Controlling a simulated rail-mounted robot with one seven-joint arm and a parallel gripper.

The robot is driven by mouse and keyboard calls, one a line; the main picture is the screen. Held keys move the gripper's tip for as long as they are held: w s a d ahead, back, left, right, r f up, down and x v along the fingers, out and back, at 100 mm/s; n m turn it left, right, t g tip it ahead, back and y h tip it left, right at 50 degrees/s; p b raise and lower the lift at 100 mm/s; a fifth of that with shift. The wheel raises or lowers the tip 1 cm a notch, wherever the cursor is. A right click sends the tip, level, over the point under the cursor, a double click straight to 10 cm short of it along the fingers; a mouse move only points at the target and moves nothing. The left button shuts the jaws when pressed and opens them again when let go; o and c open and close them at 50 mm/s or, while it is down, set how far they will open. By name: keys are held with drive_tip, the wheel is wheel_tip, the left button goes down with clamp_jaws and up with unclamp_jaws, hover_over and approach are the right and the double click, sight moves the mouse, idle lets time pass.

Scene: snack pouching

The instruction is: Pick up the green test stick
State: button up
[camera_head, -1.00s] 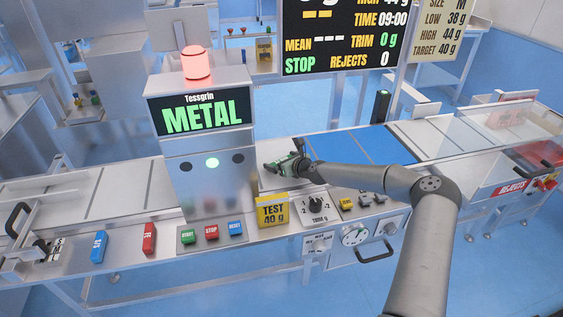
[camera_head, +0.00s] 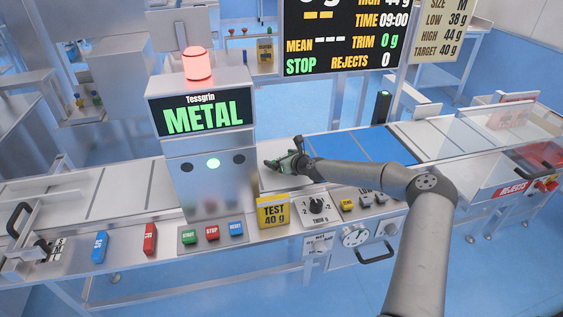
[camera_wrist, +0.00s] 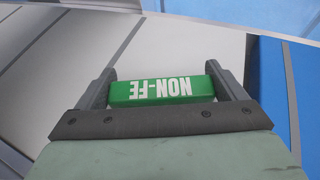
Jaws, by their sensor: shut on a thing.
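The green test stick (camera_wrist: 162,91) is marked "NON-FE", which reads upside down in the wrist view. My gripper (camera_wrist: 165,88) is shut on it, with one finger at each end of its visible length. In the head view, my gripper (camera_head: 274,165) is over the pale conveyor just right of the metal detector housing. The stick is too small and covered by the gripper to make out clearly there. I cannot tell whether the stick touches the belt.
The metal detector (camera_head: 205,130) stands close left, reading "METAL" under a lit red lamp (camera_head: 197,63). A blue belt section (camera_head: 365,147) lies to the right. A yellow "TEST 40 g" block (camera_head: 273,211), blue stick (camera_head: 100,246) and red stick (camera_head: 150,238) line the front ledge.

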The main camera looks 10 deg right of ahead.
drive_tip(key=s+r+b, duration=0.2)
drive_tip(key=s+r, duration=0.9)
drive_tip(key=s, duration=0.2)
drive_tip(key=s+d+f+m+h, duration=0.1)
drive_tip(key=s+m+h, duration=0.1)
drive_tip(key=s, duration=1)
drive_tip(key=shift+d+t, duration=0.4)
drive_tip(key=shift+a, duration=0.1)
